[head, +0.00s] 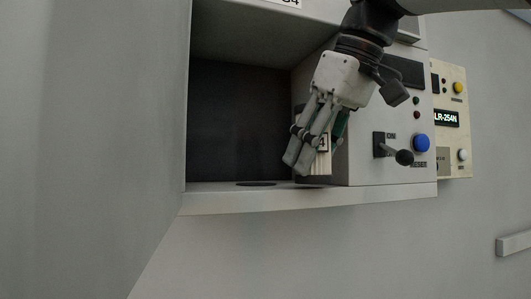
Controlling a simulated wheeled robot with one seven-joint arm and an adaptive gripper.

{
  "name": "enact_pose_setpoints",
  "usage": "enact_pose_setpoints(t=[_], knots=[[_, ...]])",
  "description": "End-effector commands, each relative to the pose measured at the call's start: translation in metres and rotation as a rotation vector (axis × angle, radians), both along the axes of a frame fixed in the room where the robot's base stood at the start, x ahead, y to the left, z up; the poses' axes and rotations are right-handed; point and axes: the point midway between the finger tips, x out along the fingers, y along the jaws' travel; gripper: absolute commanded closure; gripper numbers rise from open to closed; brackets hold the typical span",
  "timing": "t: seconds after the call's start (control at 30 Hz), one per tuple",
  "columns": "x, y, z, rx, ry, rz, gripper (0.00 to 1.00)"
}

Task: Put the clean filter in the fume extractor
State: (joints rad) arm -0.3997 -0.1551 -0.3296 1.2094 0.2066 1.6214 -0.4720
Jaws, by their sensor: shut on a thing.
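The fume extractor is a grey cabinet (392,176) with a dark open recess (238,120) on its left side and a control panel on its right. My gripper (294,166) points down at the right side of the recess opening, its fingers closed on a small pale block, likely the filter (318,168). Its lower part looks ribbed and a small dark-marked label shows. The fingers hide much of it. I cannot tell how far it is inside the recess or whether it touches the floor.
A dark round opening (256,184) lies in the recess floor. The panel has a black lever (393,150) and a blue button (421,143). A cream box (456,150) with a display is farther right. A grey panel (90,120) fills the left. A pale bar (513,245) is at lower right.

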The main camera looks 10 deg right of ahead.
Motion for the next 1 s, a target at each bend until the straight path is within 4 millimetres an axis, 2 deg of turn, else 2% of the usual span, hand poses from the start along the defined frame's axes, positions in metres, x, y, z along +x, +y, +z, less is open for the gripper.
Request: enact_pose_setpoints(t=[0.1,0.37,0.6,1.0], knots=[[0.016,0.011,0.001,-0.002,0.001,0.0,0.88],[0.035,0.024,0.0,0.0,0.002,0.001,0.88],[0.064,0.044,0.001,-0.001,0.0,0.0,0.88],[0.063,0.042,-0.007,0.001,-0.001,-0.001,0.88]])
